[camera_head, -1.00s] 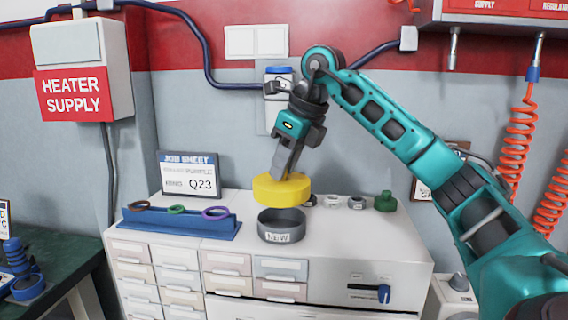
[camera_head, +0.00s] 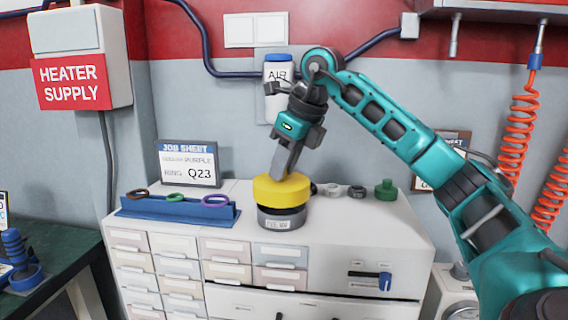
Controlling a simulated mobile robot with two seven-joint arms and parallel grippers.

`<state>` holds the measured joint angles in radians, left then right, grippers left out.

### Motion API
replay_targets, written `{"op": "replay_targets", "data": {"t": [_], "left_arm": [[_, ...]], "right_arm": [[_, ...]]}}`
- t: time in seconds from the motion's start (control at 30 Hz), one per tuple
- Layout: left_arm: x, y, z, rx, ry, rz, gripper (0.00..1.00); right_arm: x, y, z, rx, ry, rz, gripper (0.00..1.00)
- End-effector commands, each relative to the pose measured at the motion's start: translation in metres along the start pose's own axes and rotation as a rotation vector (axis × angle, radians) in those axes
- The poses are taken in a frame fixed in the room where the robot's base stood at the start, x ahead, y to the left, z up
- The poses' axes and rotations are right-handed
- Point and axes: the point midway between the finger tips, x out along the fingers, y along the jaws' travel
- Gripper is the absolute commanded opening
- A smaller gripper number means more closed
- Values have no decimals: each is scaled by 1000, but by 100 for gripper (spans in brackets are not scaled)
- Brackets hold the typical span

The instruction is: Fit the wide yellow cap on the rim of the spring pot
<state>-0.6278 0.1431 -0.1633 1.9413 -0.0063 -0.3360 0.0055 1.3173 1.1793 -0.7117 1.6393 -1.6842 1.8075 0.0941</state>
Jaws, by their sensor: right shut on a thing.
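The wide yellow cap (camera_head: 281,192) is at the top of the grey spring pot (camera_head: 282,221), which carries a "NEW" label and stands on the white cabinet top. The cap covers the pot's opening from this view and looks roughly level. I cannot tell whether it is fully seated on the rim. My right gripper (camera_head: 287,170) comes down from above, tilted, and is shut on the yellow cap. My left gripper is not in view.
A blue rack (camera_head: 180,214) with several coloured rings stands left of the pot, before a job sheet (camera_head: 188,164). Small grey parts and a green knob-like part (camera_head: 386,189) stand to the right.

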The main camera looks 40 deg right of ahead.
Motion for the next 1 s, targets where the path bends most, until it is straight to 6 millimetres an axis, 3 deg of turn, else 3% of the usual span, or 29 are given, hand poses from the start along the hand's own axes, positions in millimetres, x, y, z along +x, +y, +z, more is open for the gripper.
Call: {"op": "replay_targets", "data": {"t": [0.93, 0.97, 1.0], "left_arm": [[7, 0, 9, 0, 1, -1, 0], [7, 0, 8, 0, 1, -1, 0], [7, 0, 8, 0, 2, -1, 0]], "right_arm": [[19, 0, -8, 0, -1, 0, 0], [18, 0, -8, 0, -1, 0, 26], [18, 0, -8, 0, -1, 0, 30]]}}
